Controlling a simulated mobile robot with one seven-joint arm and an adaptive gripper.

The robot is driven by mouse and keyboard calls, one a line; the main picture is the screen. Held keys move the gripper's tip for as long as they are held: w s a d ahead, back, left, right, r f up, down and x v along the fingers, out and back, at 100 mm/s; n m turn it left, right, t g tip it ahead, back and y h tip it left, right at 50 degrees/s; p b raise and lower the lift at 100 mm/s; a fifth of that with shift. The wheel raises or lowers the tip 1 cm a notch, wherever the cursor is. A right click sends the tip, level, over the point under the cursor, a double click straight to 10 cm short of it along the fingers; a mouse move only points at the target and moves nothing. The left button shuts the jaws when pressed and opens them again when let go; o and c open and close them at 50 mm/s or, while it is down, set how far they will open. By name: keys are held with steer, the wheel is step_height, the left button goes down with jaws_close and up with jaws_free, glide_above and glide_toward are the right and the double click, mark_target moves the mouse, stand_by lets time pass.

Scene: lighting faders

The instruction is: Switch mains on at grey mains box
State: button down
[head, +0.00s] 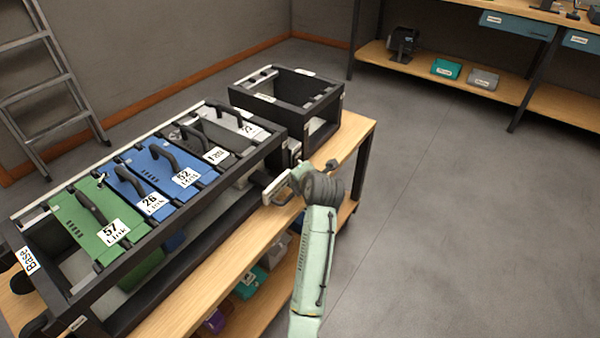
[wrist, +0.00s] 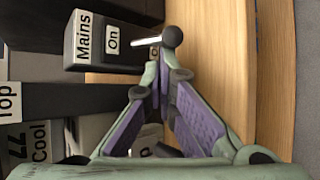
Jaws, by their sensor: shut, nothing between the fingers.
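The grey mains box (wrist: 92,40) is at the upper left of the wrist view, with a "Mains" label and an "On" label (wrist: 113,39). A lever with a pale rod (wrist: 148,42) and a dark round knob (wrist: 172,37) sticks out beside the "On" label. Another label under the rod is mostly hidden. My gripper (wrist: 158,70) is shut and empty, its fingertips just below the rod and knob; I cannot tell whether they touch. In the head view my gripper (head: 278,187) is at the bench edge, beside the racks. The box is small and partly hidden there.
A black rack (head: 130,278) with green, blue and grey handled modules fills the left of the wooden bench (head: 215,283). A smaller black rack (head: 283,110) stands behind. A ladder (head: 45,80) leans at the left wall. The floor to the right is clear.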

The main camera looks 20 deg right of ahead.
steer(key=shift+d+r+n+g+h+p, duration=0.1)
steer(key=shift+r+n+g+h+p, duration=0.5)
steer(key=shift+p, duration=0.8)
steer(key=shift+r, duration=0.15)
steer(key=shift+w+r+p, duration=0.1)
steer(key=shift+r+p, duration=0.2)
steer(key=shift+p, duration=0.05)
stand_by(0.5)
steer(key=shift+r, duration=0.1)
steer(key=shift+r+p, duration=0.7)
steer(key=shift+r, duration=0.1)
steer(key=shift+r, duration=0.1)
